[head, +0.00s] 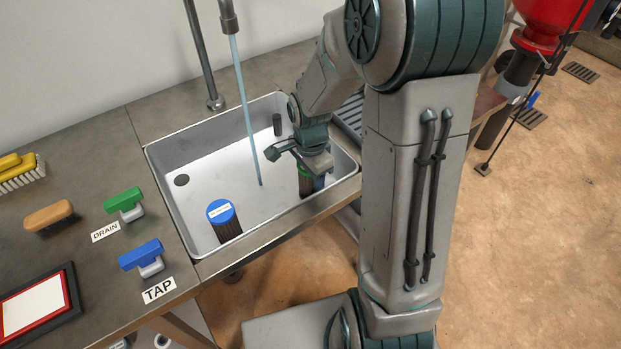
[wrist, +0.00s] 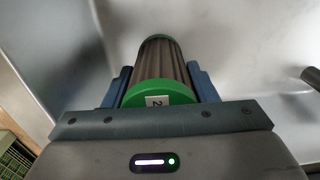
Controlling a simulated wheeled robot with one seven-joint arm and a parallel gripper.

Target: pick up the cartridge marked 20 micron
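A cartridge with a green end cap and a brown pleated body (wrist: 160,62) stands between my gripper's fingers (wrist: 162,82) in the wrist view. Its white label (wrist: 157,100) is partly hidden by my gripper; only a "2" shows. In the head view my gripper (head: 303,170) is low over the right part of the sink, with a green-ringed cartridge (head: 305,186) just under it. The fingers lie close along both sides of the cartridge; I cannot tell whether they touch it. A blue-capped cartridge (head: 222,218) stands in the sink's front, its label too small to read.
The metal sink (head: 165,150) has a drain hole (head: 181,180). Water (head: 246,110) runs from a spout (head: 229,18) into it. A dark cylinder (head: 277,124) stands at its back. A green DRAIN handle (head: 123,200) and blue TAP handle (head: 141,254) are on the counter left.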

